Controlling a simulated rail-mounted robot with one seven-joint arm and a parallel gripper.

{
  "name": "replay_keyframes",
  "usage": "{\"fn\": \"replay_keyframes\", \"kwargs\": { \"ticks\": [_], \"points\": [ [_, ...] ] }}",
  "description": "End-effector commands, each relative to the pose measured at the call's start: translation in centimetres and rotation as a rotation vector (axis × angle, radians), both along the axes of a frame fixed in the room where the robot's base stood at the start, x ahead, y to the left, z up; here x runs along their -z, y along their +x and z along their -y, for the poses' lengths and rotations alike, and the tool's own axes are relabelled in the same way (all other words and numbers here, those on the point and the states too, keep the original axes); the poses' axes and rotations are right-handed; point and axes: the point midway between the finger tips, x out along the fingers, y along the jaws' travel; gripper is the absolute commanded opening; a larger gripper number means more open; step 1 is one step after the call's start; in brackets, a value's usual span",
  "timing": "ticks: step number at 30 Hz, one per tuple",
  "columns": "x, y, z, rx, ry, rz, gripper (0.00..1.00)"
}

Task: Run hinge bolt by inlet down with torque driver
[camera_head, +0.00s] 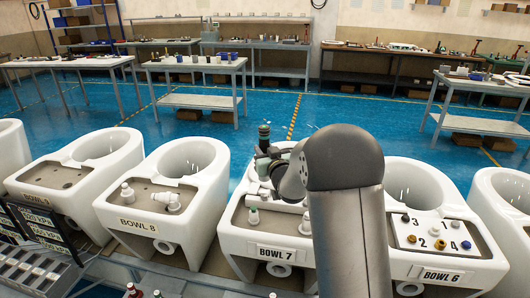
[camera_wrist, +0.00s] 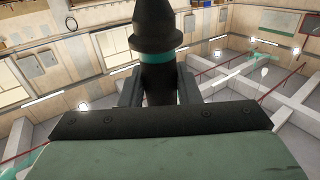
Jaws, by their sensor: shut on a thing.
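My gripper (camera_head: 268,163) is over the back part of Bowl 7 (camera_head: 240,237), partly hidden by my arm. In the wrist view its two fingers (camera_wrist: 158,88) are shut on a dark driver (camera_wrist: 157,40) with a teal band. The driver (camera_head: 264,136) also shows in the head view, roughly upright, its upper end above the gripper. Its lower end cannot be made out clearly. On Bowl 7's deck a small white fitting with a greenish top (camera_head: 253,215) stands at the left. Another pale fitting (camera_head: 305,224) stands at the right, beside my arm. Which is the hinge bolt by the inlet, I cannot tell.
Bowl 8 (camera_head: 112,217) stands to the left with white fittings on its deck. Bowl 6 (camera_head: 400,264) to the right carries a numbered plate (camera_head: 432,236) with several fittings. A grey tray (camera_head: 30,270) is at lower left. Workbenches (camera_head: 195,66) stand beyond the blue floor.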

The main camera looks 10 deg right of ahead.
Motion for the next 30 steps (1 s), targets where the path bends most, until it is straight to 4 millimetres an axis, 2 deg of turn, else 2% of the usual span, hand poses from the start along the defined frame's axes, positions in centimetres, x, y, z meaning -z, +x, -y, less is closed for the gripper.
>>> {"fn": "replay_keyframes", "kwargs": {
  "ticks": [26,27,30],
  "points": [
    [6.5,0.0,0.0,0.000,0.001,0.006,0.00],
    [5.8,0.0,0.0,0.000,0.000,0.006,0.00],
    [5.8,0.0,0.0,0.000,0.001,0.005,0.00]
  ]
}}
